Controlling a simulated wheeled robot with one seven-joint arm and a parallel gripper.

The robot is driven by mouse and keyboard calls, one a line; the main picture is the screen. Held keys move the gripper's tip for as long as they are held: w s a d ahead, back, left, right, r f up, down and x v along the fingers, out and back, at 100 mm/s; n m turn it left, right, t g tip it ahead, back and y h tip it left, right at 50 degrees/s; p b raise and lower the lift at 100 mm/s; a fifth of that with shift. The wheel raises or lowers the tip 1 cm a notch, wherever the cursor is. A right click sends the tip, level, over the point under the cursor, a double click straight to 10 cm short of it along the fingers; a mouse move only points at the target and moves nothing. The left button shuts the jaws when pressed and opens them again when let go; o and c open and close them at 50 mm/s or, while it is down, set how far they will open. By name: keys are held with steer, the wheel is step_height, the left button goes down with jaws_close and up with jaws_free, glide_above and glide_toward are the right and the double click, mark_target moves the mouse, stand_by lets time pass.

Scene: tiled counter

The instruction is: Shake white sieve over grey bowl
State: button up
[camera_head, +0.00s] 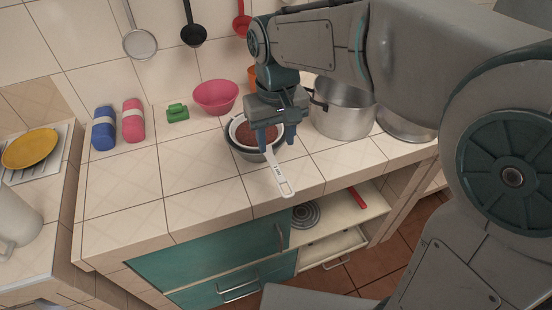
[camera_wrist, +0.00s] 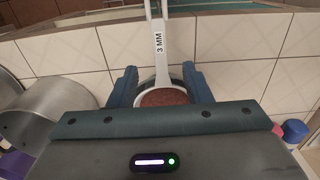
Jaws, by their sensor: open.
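The white sieve (camera_head: 279,177) rests on the grey bowl (camera_head: 249,154) on the tiled counter. Its handle points toward the counter's front edge. Reddish-brown material (camera_head: 243,133) lies in the sieve. My gripper (camera_head: 276,146) is above the sieve with its two blue fingers apart. In the wrist view my gripper (camera_wrist: 163,88) has one finger on each side of the sieve's handle (camera_wrist: 160,45), which carries a "3 MM" label. The handle lies between the fingers, with gaps on both sides. The gripper body hides part of the bowl and sieve.
A large metal pot (camera_head: 342,112) stands close to the right of the bowl. A pink bowl (camera_head: 215,96), a green object (camera_head: 177,112), and blue (camera_head: 104,130) and pink (camera_head: 133,120) rolls are at the back left. The left front counter is clear. An open drawer (camera_head: 333,247) is below.

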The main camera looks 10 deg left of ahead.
mark_target(276, 169)
step_height(276, 169, down, 11)
steer(key=shift+r, duration=0.1)
steer(key=shift+c, duration=0.4)
jaws_close()
steer(key=c, duration=0.6)
jaws_free()
steer(key=shift+c, duration=0.2)
jaws_close()
steer(key=shift+r, duration=0.1)
